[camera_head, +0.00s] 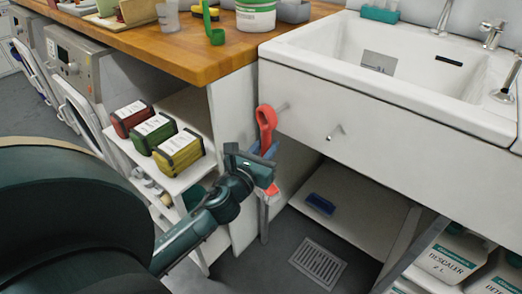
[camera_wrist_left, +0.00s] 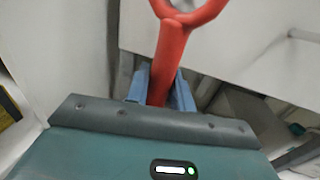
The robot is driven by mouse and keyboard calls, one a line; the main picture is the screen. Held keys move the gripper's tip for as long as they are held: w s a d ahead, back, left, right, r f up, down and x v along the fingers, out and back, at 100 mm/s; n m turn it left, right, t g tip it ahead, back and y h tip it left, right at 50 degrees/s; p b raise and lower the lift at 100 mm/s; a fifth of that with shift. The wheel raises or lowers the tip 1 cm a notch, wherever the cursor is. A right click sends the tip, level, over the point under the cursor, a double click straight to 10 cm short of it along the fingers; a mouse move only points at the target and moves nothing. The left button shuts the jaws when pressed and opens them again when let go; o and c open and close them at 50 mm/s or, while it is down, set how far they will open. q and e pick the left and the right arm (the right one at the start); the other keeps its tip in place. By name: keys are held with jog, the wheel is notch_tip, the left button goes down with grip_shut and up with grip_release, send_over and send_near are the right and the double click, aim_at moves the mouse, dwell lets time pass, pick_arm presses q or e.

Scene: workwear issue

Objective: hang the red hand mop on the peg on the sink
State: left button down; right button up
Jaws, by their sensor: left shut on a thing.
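The red hand mop (camera_head: 265,117) is upright in front of the sink's left end, its ring at the top. It also shows in the left wrist view (camera_wrist_left: 171,50), with the ring cut off by the top edge. My left gripper (camera_head: 267,151) is shut on its handle, the blue fingers (camera_wrist_left: 161,90) on either side. One peg (camera_head: 283,106) on the white sink front (camera_head: 390,140) lies just right of the ring in the head view; another peg (camera_head: 336,132) is further right. A peg (camera_wrist_left: 305,36) in the left wrist view stands apart from the ring. The mop's lower part is mostly hidden.
A wooden counter (camera_head: 190,45) with containers adjoins the sink on the left. Red, green and yellow packs (camera_head: 178,152) sit on a shelf below it. Under the sink are a blue brush (camera_head: 320,204), a floor drain (camera_head: 318,262) and descaler jugs (camera_head: 450,257).

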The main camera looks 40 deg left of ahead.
pick_arm(q)
jog(key=shift+w+d+f+b, duration=0.1)
jog(key=shift+w+f+b, duration=0.15)
jog(key=shift+w, duration=0.9)
jog(key=shift+w+d+f+b, duration=0.1)
jog(key=shift+w+f+b, duration=0.1)
jog(key=shift+w, duration=0.9)
pick_arm(e)
jog(key=shift+w+a+t, duration=0.15)
jog(key=shift+t, duration=0.25)
pick_arm(q)
jog(key=shift+f, duration=0.1)
jog(key=c, duration=1.2)
grip_release()
jog(key=shift+o, duration=0.4)
jog(key=shift+d, duration=0.1)
